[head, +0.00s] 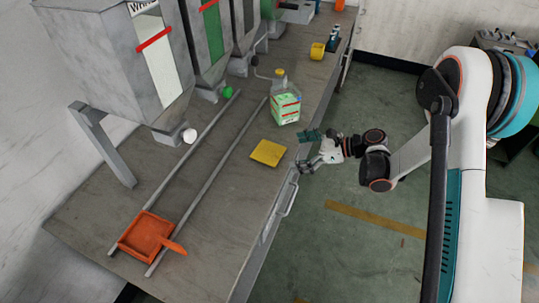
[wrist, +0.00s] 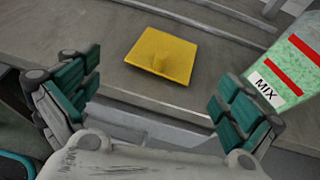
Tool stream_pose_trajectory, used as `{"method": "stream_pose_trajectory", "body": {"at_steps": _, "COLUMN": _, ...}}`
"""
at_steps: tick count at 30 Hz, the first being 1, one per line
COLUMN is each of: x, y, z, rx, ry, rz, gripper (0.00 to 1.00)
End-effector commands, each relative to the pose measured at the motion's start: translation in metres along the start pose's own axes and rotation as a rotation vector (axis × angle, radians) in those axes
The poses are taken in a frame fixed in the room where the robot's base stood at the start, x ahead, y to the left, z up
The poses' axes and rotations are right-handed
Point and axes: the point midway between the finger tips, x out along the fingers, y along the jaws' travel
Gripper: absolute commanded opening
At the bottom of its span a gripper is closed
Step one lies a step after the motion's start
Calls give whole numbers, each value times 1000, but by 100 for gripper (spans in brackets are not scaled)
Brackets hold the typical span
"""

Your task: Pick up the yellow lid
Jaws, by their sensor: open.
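The yellow lid (head: 268,152) is a flat square plate lying on the grey bench near its front edge. In the wrist view the yellow lid (wrist: 161,54) lies ahead of my fingers, and a small raised knob shows on it. My gripper (head: 309,147) is at the bench's front edge, to the right of the lid and apart from it. In the wrist view my gripper (wrist: 155,96) has its two teal fingers wide apart with nothing between them. The lid is fully visible there.
A clear container with green contents (head: 285,107) stands close behind the lid; its MIX label (wrist: 266,88) shows in the wrist view. Two rails (head: 215,155) run along the bench beneath grey hoppers (head: 125,65). An orange tray (head: 146,234) sits on the rails. A yellow cup (head: 317,51) stands farther back.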

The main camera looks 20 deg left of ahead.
Motion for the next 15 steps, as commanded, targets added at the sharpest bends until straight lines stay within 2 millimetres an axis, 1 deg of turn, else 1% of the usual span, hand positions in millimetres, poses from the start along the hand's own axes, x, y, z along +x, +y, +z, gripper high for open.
{"method": "stream_pose_trajectory", "body": {"at_steps": 1, "x": 6, "y": 0, "z": -1, "rx": 0, "ry": 0, "rz": 2, "gripper": 100}}
{"method": "stream_pose_trajectory", "body": {"at_steps": 8, "x": 17, "y": 0, "z": 0, "rx": 0, "ry": 0, "rz": 0, "gripper": 100}}
{"method": "stream_pose_trajectory", "body": {"at_steps": 11, "x": 28, "y": -1, "z": 0, "rx": -1, "ry": 0, "rz": 1, "gripper": 100}}
{"method": "stream_pose_trajectory", "body": {"at_steps": 15, "x": 49, "y": -3, "z": 1, "rx": -1, "ry": 0, "rz": 2, "gripper": 100}}
